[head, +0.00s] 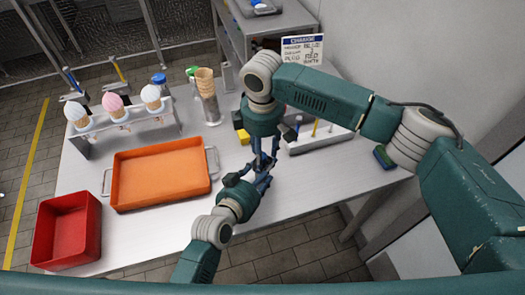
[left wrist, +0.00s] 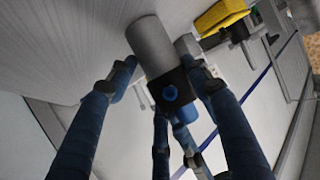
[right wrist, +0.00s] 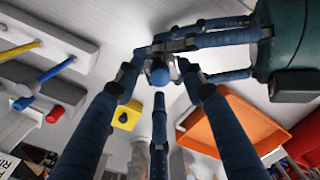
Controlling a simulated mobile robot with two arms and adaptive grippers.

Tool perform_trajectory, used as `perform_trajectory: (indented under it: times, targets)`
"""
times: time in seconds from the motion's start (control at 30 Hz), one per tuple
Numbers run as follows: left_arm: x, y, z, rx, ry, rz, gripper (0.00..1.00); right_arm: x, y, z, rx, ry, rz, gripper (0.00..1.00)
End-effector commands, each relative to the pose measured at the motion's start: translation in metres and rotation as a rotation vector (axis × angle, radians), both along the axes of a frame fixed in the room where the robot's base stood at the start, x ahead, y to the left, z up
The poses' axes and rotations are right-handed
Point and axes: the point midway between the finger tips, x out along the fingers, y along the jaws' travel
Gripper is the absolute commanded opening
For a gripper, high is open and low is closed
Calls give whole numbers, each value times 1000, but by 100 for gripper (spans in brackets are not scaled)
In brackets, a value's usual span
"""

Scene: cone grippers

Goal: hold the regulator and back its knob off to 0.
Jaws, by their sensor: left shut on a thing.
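The regulator (left wrist: 182,82) is a small dark block with a blue round part, between the fingers of my left gripper (left wrist: 158,75). In the head view the left gripper (head: 258,178) reaches up from below, over the table's front edge, and is shut on it. The blue knob (right wrist: 160,74) faces the right wrist camera. My right gripper (right wrist: 158,80) has its fingers spread around the knob, with gaps showing at the sides. In the head view the right gripper (head: 264,158) comes down from above and meets the left one. The knob's marking cannot be read.
An orange tray (head: 160,203) and a red bin (head: 66,256) stand at the left. A rack (head: 135,126) of ice cream cones is behind. A yellow block (head: 243,135) sits close behind the grippers. A grey holder (head: 330,139) and a sign (head: 302,48) are at the right.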

Motion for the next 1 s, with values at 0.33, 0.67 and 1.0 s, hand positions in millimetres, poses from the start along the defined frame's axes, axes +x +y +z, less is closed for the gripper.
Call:
perform_trajectory:
  times: [0.33,0.67,1.0]
  targets:
    - [-1,0,-2,1,4,-1,16,0,0,-3,1,0,0,34]
    - [-1,0,-2,2,4,0,16,0,0,-3,1,0,-14,0]
    - [-1,0,-2,2,4,0,16,0,0,-2,3,3,-264,0]
